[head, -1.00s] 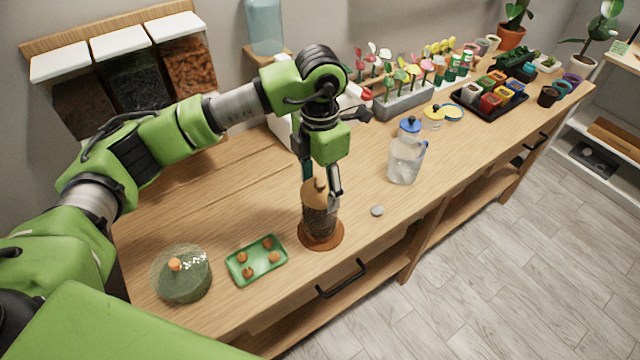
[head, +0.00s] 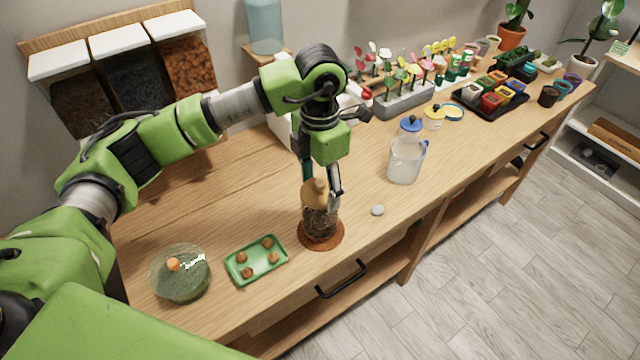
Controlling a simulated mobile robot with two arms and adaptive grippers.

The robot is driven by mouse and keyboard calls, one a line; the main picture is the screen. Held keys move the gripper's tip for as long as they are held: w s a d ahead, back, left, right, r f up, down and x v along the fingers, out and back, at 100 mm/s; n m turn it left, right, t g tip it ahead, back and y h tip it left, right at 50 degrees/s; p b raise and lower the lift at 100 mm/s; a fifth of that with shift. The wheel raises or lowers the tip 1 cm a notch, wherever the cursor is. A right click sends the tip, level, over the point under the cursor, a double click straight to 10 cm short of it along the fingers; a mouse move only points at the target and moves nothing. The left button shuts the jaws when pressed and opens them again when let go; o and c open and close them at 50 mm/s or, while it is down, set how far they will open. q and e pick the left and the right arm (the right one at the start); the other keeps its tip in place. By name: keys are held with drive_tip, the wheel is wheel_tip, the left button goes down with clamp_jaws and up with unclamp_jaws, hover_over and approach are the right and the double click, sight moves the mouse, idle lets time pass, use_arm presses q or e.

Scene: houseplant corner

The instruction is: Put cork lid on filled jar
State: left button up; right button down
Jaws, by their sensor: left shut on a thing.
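The filled jar (head: 319,224) is clear glass with dark contents. It stands upright on a round brown mat (head: 338,238) near the front edge of the bench. The tan cork lid (head: 315,196) is at the jar's mouth, with its knob upward. My left gripper (head: 320,182) points straight down over the jar and is shut on the cork lid, one finger on each side. The fingers partly hide the lid, and I cannot tell whether it is fully seated. My right gripper is not in view.
A green tray (head: 233,273) with several small brown balls and a glass dome (head: 181,286) with an orange knob are to the left. A grey pebble (head: 377,210) and a clear jug (head: 404,165) are to the right. Planters and pots crowd the far right.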

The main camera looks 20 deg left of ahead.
use_arm(q)
drive_tip(key=shift+b, duration=0.3)
idle(0.5)
drive_tip(key=o, duration=1.4)
drive_tip(key=shift+o, duration=0.2)
drive_tip(key=shift+r, duration=0.1)
drive_tip(key=shift+r+p, duration=1.7)
drive_tip(key=shift+r, duration=1.7)
clamp_jaws()
